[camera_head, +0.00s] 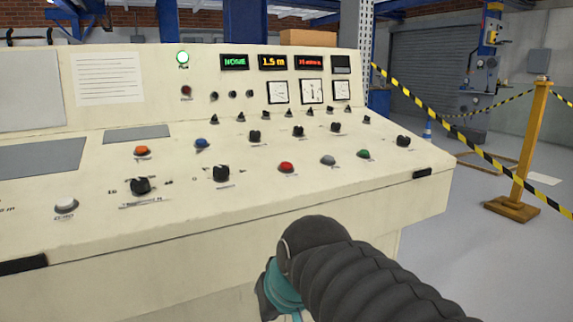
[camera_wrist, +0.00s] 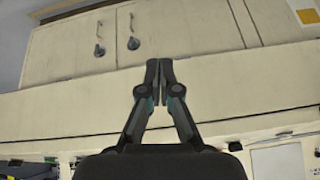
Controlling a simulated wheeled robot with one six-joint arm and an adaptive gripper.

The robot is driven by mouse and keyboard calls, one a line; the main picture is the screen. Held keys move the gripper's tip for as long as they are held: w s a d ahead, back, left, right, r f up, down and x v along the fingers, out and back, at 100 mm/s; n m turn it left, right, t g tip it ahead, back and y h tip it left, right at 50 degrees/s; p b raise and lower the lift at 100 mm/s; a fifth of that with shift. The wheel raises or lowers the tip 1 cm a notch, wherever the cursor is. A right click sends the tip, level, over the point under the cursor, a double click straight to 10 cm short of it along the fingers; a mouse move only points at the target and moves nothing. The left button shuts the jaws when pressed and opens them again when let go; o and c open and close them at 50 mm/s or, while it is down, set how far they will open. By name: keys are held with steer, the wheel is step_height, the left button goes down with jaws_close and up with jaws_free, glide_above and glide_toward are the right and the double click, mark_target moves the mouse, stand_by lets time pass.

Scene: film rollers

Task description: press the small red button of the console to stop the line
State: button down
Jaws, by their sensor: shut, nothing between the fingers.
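The cream console (camera_head: 225,200) fills the left and middle of the head view. A small red button (camera_head: 287,168) sits on its sloped desk, left of a grey-green button (camera_head: 328,160) and a green button (camera_head: 364,154). A smaller dark red knob or button (camera_head: 187,92) is on the upright back panel. In the wrist view my gripper (camera_wrist: 160,68) has its fingertips together with nothing between them, seen against the cream console front. In the head view my dark ribbed arm is low in front of the console, apart from the red button; the fingertips are hidden there.
Black knobs (camera_head: 221,174), an orange button (camera_head: 142,151) and a blue button (camera_head: 201,144) share the desk. A green lamp (camera_head: 183,57) is lit. Striped tape runs to a yellow post (camera_head: 530,140) at right. The wrist view shows cabinet door handles (camera_wrist: 132,42).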

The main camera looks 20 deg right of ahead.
steer(key=w+d+r+m+t+y, duration=0.1)
steer(key=w+d+r+m, duration=0.15)
steer(key=w+r, duration=0.5)
steer(key=w+d+r+m+t, duration=0.1)
steer(key=w+d+r, duration=0.2)
steer(key=w+r, duration=0.4)
steer(key=w+d+r+m+t+p, duration=0.1)
steer(key=w+d+r, duration=0.4)
steer(key=w+d, duration=0.2)
steer(key=w+d+r+m+t, duration=0.1)
steer(key=w+d+r, duration=0.3)
steer(key=w, duration=0.5)
steer(key=d+t, duration=0.1)
steer(key=d, duration=0.1)
steer(key=shift+d+r+m+t+p, duration=0.3)
steer(key=shift+d+r+m+p, duration=0.05)
steer(key=shift+p, duration=0.05)
steer(key=b, duration=0.3)
glide_above(289, 167)
steer(key=f, duration=0.7)
steer(key=shift+s+f, duration=0.2)
steer(key=shift+s, duration=0.05)
steer(key=shift+w+f+b, duration=0.2)
steer(key=shift+f+b, duration=0.35)
steer(key=shift+f, duration=0.05)
steer(key=shift+f, duration=0.1)
steer(key=shift+w+f+b, duration=0.1)
steer(key=shift+f+b, duration=0.2)
steer(key=shift+b, duration=0.05)
